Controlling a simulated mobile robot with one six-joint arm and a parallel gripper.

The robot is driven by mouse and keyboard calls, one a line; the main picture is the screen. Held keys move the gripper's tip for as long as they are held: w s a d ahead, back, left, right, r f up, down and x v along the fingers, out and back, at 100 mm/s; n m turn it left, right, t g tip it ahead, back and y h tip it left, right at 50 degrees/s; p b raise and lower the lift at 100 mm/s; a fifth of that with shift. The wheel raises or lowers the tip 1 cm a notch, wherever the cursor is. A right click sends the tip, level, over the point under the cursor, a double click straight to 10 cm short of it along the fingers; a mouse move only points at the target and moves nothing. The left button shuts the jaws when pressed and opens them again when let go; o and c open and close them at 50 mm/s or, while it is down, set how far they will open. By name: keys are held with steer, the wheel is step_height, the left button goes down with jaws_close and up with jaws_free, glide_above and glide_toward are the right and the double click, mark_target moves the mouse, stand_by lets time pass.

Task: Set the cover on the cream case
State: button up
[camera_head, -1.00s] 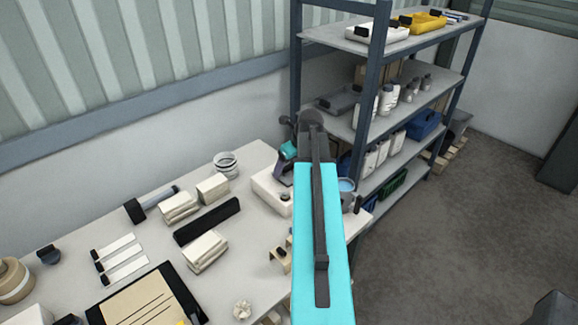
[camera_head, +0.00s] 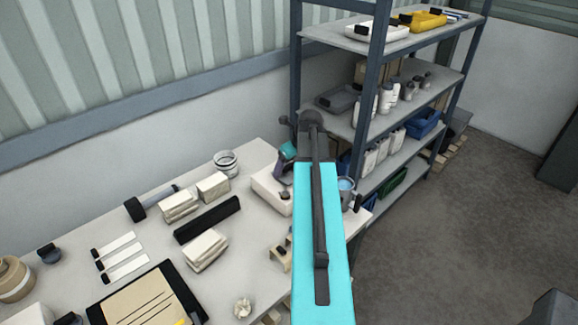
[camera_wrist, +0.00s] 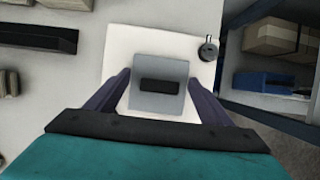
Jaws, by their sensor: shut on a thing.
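In the head view the case (camera_head: 268,190) stands at the table's far right end, partly behind my arm. The cover (camera_wrist: 173,68) is a grey square plate with a black bar handle (camera_wrist: 159,87). My gripper (camera_wrist: 159,82) is shut on the cover, one finger at each side. The cover lies over the case's top in the wrist view. I cannot tell whether it touches the case. My arm hides the cover in the head view.
A shelf rack (camera_head: 370,110) stands just right of the table, close to the case. Cream paper-like blocks (camera_head: 205,250) and a long black bar (camera_head: 207,220) lie left of the case. A round jar (camera_head: 226,160) stands behind. A grey cup (camera_head: 346,188) is right of my arm.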

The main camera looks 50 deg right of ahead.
steer(key=shift+f, duration=0.25)
stand_by(0.8)
steer(key=o, duration=1.1)
steer(key=shift+r, duration=0.1)
steer(key=shift+b+v, duration=1.8)
steer(key=shift+v, duration=5.05)
